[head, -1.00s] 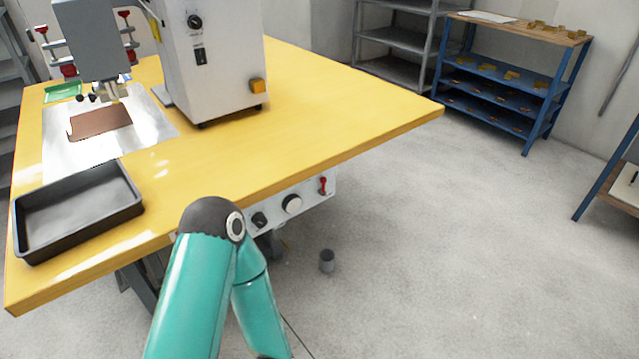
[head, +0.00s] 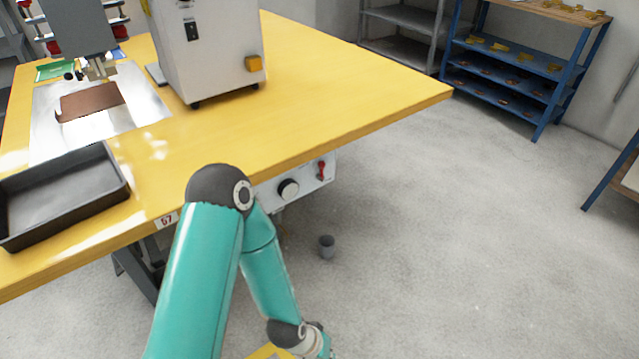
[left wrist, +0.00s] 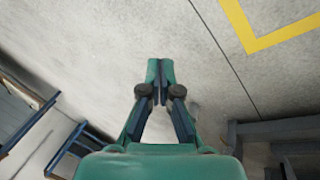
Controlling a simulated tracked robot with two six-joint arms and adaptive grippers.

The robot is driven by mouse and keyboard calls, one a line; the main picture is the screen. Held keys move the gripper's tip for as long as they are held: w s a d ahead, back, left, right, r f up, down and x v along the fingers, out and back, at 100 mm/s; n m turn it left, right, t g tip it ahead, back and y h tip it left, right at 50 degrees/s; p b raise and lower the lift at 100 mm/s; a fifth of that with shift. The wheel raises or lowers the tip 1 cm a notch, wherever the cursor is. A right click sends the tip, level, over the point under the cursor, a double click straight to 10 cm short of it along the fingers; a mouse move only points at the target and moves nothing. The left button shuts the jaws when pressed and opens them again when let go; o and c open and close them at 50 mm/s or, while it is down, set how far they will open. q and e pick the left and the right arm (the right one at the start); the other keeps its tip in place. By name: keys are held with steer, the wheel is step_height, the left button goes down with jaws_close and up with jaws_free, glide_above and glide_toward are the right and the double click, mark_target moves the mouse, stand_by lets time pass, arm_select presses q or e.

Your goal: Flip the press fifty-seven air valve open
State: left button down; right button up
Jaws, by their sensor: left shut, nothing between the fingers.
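The press (head: 208,55) stands on the yellow table, with a label "57" (head: 166,220) on the table's front edge. In the left wrist view my left gripper (left wrist: 160,80) is shut and empty, over bare grey floor, with no valve visible. My right gripper is not in view.
A black tray (head: 65,190) and a brown sheet (head: 90,101) lie on the yellow table (head: 330,110). A small grey cylinder (head: 327,247) is on the floor below the panel. A blue shelf rack (head: 510,70) stands at the back right. The floor between is clear.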

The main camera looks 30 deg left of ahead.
arm_select(q)
steer(key=w+a+r+n+t+y+b, duration=0.2)
steer(key=w+a+n+t+b, duration=0.15)
steer(key=w, duration=0.25)
steer(key=w+a+r+n+t+y+b, duration=0.1)
steer(key=w+a+r+n+t+b, duration=0.2)
steer(key=w, duration=0.4)
steer(key=w+a+r+n+t+y+b, duration=0.2)
steer(key=w+n+t+b, duration=0.15)
steer(key=w+b, duration=0.2)
steer(key=a+r+n+t+y+b, duration=0.1)
steer(key=a+r+n+y+b, duration=0.2)
steer(key=r+n, duration=0.3)
steer(key=a+r+n+t+y+b, duration=0.2)
steer(key=a+r+n+y+b, duration=0.1)
steer(key=r, duration=0.5)
steer(key=a+n+y, duration=0.1)
steer(key=n+y, duration=0.1)
steer(key=n, duration=0.1)
steer(key=shift+w+r+t, duration=0.15)
steer(key=shift+w+t, duration=0.15)
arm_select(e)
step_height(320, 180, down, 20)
arm_select(q)
steer(key=shift+a, duration=0.15)
